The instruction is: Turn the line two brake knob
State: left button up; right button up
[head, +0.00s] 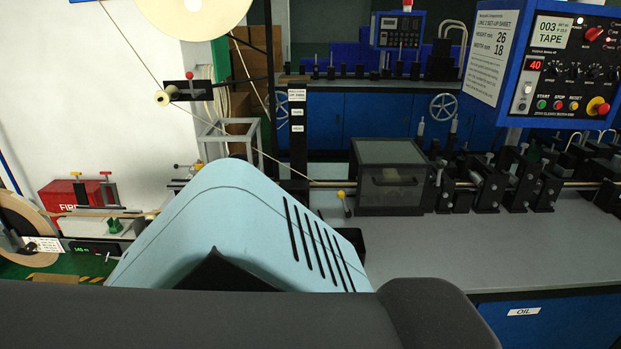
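No part in view is labelled as the line two brake knob, so I cannot tell which one it is. A cream tape reel (222,12) hangs at the top left, and its tape runs down past a guide roller (163,99). A small red knob (189,75) stands on the black bracket beside that roller. A second tape reel (28,222) is at the left edge, partly cut off. A yellow-tipped lever (341,195) stands by the machine's grey bench. Neither gripper shows; a large light-blue arm link of mine fills the lower middle and hides what is behind it.
A control panel (568,62) hangs at the upper right beside a Line 2 set-up sheet (492,45). A dark covered box (390,178) and several roller stands (487,190) line the bench (450,245).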

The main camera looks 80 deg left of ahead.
aim_at(31, 246)
jog(key=u, duration=4.25)
